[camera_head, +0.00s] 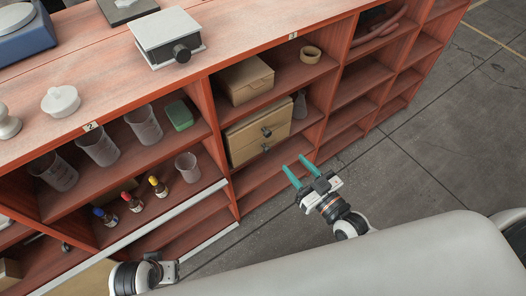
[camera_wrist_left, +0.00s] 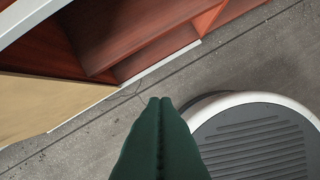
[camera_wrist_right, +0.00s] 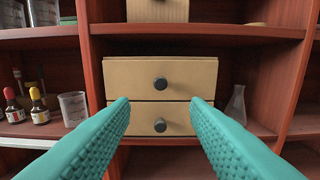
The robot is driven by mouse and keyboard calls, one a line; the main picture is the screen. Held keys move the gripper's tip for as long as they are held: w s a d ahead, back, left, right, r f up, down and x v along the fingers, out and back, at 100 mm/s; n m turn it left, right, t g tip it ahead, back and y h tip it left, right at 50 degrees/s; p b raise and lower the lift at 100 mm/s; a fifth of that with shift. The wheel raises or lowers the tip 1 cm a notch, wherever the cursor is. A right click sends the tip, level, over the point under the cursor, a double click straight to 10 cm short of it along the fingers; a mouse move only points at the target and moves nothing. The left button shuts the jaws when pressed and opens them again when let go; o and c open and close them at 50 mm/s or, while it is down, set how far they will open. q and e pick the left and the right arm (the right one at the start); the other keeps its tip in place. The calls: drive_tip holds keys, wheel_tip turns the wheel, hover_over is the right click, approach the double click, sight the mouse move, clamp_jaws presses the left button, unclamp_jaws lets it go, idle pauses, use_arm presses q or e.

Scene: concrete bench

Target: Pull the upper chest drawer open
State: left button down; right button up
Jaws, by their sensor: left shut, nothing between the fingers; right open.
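The small tan chest (camera_head: 245,142) stands on a shelf of the red-brown wooden unit. Its upper drawer (camera_wrist_right: 190,76) and lower drawer (camera_wrist_right: 185,112) both look closed, each with a dark round knob. The upper knob (camera_wrist_right: 160,83) also shows in the head view (camera_head: 266,132). My right gripper (camera_head: 294,171) has teal fingers, is open and empty, and points at the chest from a short way in front. In the right wrist view its fingers frame the knobs without touching them. My left gripper (camera_wrist_left: 159,100) has its dark green fingers shut together, pointing down over the floor, away from the chest.
A glass flask (camera_wrist_right: 236,105) stands right of the chest. Dropper bottles (camera_wrist_right: 38,104) and a beaker (camera_wrist_right: 73,107) stand in the bay to the left. A cardboard box (camera_head: 246,80) and a tape roll (camera_head: 310,54) sit on the shelf above.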

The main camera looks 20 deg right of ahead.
sight(269, 135)
drive_tip(key=b+x, duration=0.1)
drive_tip(key=x, duration=0.9)
drive_tip(key=shift+w+a, duration=0.1)
drive_tip(key=shift+w, duration=0.3)
drive_tip(key=shift+w+a, duration=0.25)
drive_tip(key=shift+w, duration=0.3)
use_arm(q)
drive_tip(key=v, duration=0.5)
drive_tip(key=shift+w+r, duration=0.3)
drive_tip(key=shift+r, duration=0.2)
use_arm(e)
drive_tip(key=shift+s, duration=0.1)
clamp_jaws()
